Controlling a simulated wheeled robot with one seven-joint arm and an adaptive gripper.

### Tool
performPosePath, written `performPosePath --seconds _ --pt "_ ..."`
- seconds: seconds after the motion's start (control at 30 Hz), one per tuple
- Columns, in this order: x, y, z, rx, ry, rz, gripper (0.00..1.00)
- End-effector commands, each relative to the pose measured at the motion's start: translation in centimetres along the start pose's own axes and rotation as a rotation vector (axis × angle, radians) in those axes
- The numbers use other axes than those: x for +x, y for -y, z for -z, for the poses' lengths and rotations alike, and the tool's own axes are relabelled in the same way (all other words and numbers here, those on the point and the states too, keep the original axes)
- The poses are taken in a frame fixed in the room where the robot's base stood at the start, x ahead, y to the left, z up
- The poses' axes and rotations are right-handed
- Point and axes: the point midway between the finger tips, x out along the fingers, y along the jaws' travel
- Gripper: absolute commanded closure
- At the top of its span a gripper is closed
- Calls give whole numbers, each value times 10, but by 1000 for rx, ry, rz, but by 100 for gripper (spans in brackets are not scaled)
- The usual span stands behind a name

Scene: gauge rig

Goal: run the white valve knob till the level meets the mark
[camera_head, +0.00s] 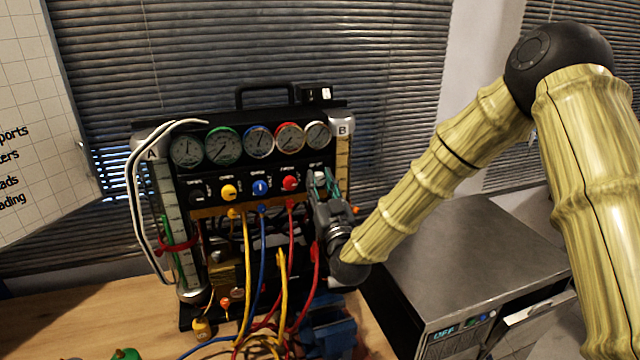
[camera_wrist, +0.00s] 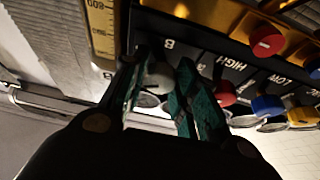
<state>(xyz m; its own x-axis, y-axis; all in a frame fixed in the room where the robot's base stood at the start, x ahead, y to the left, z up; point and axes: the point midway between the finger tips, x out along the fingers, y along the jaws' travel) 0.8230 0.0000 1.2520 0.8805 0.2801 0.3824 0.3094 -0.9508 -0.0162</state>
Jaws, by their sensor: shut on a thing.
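My gripper (camera_head: 322,184) is at the right end of the valve row on the gauge rig's black panel (camera_head: 210,170). In the wrist view my gripper (camera_wrist: 160,88) has its teal-padded fingers shut on the white valve knob (camera_wrist: 160,74), one finger on each side. The fingers hide the knob in the head view. Tube A (camera_head: 172,215), with a scale, stands at the panel's left and carries a red band (camera_head: 176,246). Tube B (camera_head: 342,160) at the right has a yellowish scale, also in the wrist view (camera_wrist: 101,28). I cannot read the liquid level in either tube.
Yellow (camera_head: 229,192), blue (camera_head: 260,188) and red (camera_head: 290,183) knobs sit left of my gripper, below several round gauges (camera_head: 258,142). Coloured hoses (camera_head: 248,265) hang in front of the rig. A grey metal box (camera_head: 465,250) stands at the right.

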Motion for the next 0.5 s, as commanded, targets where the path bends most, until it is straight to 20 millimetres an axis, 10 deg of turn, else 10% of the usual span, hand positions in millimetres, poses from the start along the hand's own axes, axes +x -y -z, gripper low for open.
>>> performPosePath --seconds 0.5 --pt "-2 0 -4 188 -1 -80 94"
